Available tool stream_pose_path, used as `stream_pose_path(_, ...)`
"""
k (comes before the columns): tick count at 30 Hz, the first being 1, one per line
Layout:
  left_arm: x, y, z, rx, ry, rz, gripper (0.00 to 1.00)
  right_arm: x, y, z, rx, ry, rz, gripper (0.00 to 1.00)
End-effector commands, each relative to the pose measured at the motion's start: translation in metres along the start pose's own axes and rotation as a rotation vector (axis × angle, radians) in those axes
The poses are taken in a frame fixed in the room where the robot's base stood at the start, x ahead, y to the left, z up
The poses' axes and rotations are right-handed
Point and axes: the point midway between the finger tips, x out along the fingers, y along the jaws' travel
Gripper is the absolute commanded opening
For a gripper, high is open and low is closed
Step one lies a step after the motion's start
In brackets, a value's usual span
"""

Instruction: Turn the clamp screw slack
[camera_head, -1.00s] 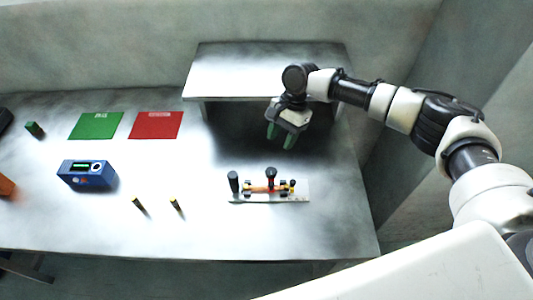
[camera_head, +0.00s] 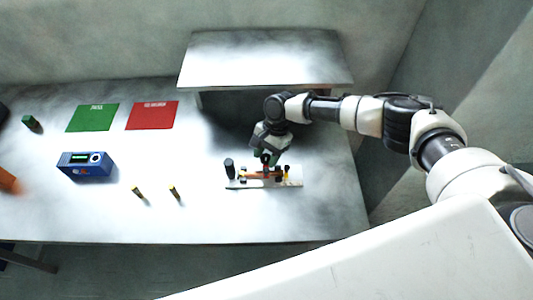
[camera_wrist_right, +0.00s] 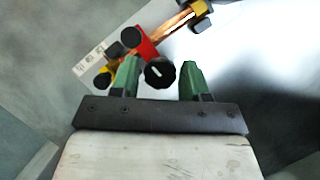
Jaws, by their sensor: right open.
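The clamp fixture sits on a pale base plate (camera_head: 291,183) on the table, with a copper-coloured bar (camera_wrist_right: 172,34) across it. The clamp screw's round black knob (camera_wrist_right: 160,72) with a white mark shows in the right wrist view. My right gripper (camera_wrist_right: 157,76) is open, with one green finger on each side of the knob and gaps on both sides. In the head view my right gripper (camera_head: 270,153) is over the fixture and hides part of it. A red block (camera_wrist_right: 147,45) is beside the knob. My left gripper is not in view.
A black upright handle (camera_head: 229,168) stands at the fixture's left end. A raised metal shelf (camera_head: 265,60) is behind. Green (camera_head: 92,117) and red (camera_head: 152,115) mats, a blue meter (camera_head: 86,165) and two small dark pegs (camera_head: 174,193) lie left. The table front is clear.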

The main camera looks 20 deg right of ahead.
Motion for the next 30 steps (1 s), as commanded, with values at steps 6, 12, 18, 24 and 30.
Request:
stream_pose_path(6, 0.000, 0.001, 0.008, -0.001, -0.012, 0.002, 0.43, 0.000, 0.000, 0.000, 0.000, 0.000, 0.000, 0.24)
stream_pose_path(12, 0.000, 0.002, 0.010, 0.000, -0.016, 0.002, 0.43, 0.000, 0.000, 0.000, -0.002, 0.000, 0.002, 0.11)
stream_pose_path(18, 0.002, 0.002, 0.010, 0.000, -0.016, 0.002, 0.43, 0.000, 0.000, 0.000, -0.039, -0.002, 0.017, 0.11)
stream_pose_path(24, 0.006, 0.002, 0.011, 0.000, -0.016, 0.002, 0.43, 0.001, -0.001, 0.000, -0.141, -0.002, 0.059, 0.11)
stream_pose_path(30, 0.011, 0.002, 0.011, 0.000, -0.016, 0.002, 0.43, 0.001, -0.002, 0.001, -0.302, -0.004, 0.124, 0.11)
